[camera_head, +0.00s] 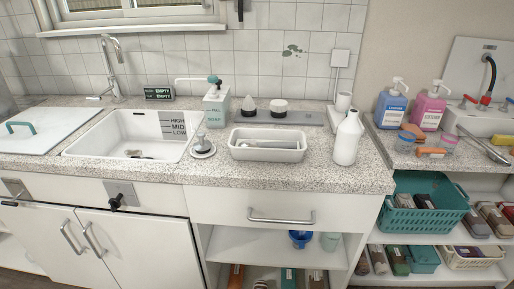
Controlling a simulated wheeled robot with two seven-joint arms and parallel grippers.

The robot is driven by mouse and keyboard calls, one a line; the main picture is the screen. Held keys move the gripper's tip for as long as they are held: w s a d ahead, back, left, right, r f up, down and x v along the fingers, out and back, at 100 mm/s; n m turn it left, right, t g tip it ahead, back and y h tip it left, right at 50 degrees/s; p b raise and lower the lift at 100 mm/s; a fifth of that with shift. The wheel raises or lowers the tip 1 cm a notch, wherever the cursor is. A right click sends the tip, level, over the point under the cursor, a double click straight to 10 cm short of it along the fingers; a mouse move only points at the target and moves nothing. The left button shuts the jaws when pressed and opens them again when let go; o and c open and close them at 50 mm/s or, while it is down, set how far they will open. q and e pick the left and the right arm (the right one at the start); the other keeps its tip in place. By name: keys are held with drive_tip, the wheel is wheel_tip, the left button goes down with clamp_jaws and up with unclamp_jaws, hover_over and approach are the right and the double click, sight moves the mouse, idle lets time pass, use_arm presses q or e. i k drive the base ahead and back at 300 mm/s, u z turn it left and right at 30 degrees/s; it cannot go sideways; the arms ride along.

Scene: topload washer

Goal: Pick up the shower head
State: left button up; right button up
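I cannot tell for certain which thing is the shower head. A round metallic piece with an upright stem (202,148) stands on the speckled counter (290,176), between the sink and the white tray. A long grey piece (270,144) lies inside the white tray (268,154). A slim metal piece (484,148) lies slanted at the far right, by the white basin (484,121). Neither of my grippers is in view, and nothing is touching these pieces.
A white sink (112,125) with a tap (112,68) is at left. A pump dispenser (216,104) stands behind the metallic piece, and a white bottle (347,138) stands right of the tray. Blue (390,106) and pink (430,108) bottles stand farther right. The counter's front strip is clear.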

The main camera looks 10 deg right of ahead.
sight(249, 143)
drive_tip(key=u, duration=0.2)
drive_tip(key=k, duration=0.25)
drive_tip(key=u, duration=1)
drive_tip(key=k, duration=1.1)
drive_tip(key=u, duration=0.85)
drive_tip(key=i, duration=1.75)
drive_tip(key=z, duration=1.5)
drive_tip(key=i, duration=1.2)
drive_tip(key=z, duration=1.15)
